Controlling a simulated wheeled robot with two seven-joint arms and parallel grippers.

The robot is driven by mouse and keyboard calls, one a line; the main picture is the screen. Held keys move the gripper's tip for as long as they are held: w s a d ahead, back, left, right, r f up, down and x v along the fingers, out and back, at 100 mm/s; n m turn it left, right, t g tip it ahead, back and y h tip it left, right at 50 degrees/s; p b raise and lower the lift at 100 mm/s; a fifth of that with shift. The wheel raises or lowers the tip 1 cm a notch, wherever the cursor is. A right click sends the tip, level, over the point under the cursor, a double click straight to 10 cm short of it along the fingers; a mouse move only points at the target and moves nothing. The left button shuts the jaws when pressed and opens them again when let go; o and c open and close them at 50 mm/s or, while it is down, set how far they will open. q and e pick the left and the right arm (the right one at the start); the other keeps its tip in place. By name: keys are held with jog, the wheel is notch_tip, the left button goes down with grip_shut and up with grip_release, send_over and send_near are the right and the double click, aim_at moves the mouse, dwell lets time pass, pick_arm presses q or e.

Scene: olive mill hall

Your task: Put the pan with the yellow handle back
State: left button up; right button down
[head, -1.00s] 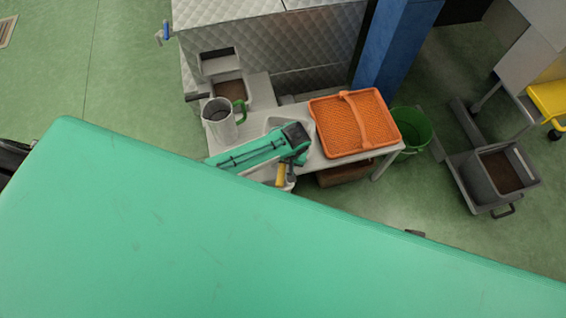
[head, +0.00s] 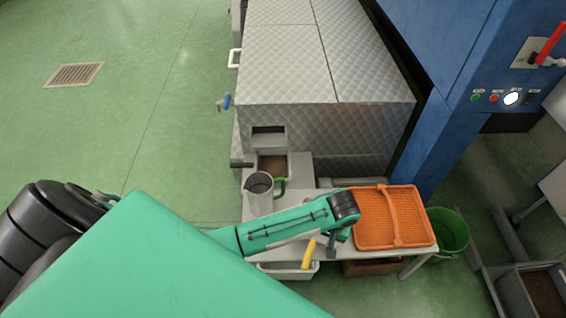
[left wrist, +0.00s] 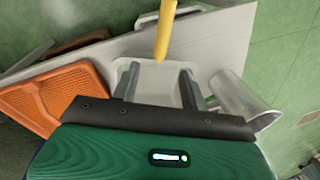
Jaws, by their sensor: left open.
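A yellow handle (head: 308,254) shows at the front edge of the grey table, just left of my left gripper (head: 331,249). It also shows in the left wrist view (left wrist: 165,28), running in from the top edge towards the space between the fingers. Whether a finger touches the handle cannot be told. My right gripper is not in view.
An orange ribbed tray (head: 375,215) lies on the table right of my gripper. A metal jug with green handle (head: 260,194) stands behind my forearm. A white bin (head: 288,271) is under the front edge. A green bucket (head: 452,235) stands right; a quilted metal machine (head: 330,70) stands behind.

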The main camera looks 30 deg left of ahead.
pick_arm(q)
jog(key=s+f+m+t+h, duration=0.1)
jog(key=s+f+m+h, duration=0.15)
jog(key=s, duration=0.65)
jog(key=s+a+r+m+t, duration=0.1)
jog(key=s+a+r+t, duration=0.1)
jog(key=s+a, duration=0.6)
jog(key=shift+s, duration=0.25)
jog(key=shift+r+m, duration=0.1)
jog(key=shift+m, duration=0.15)
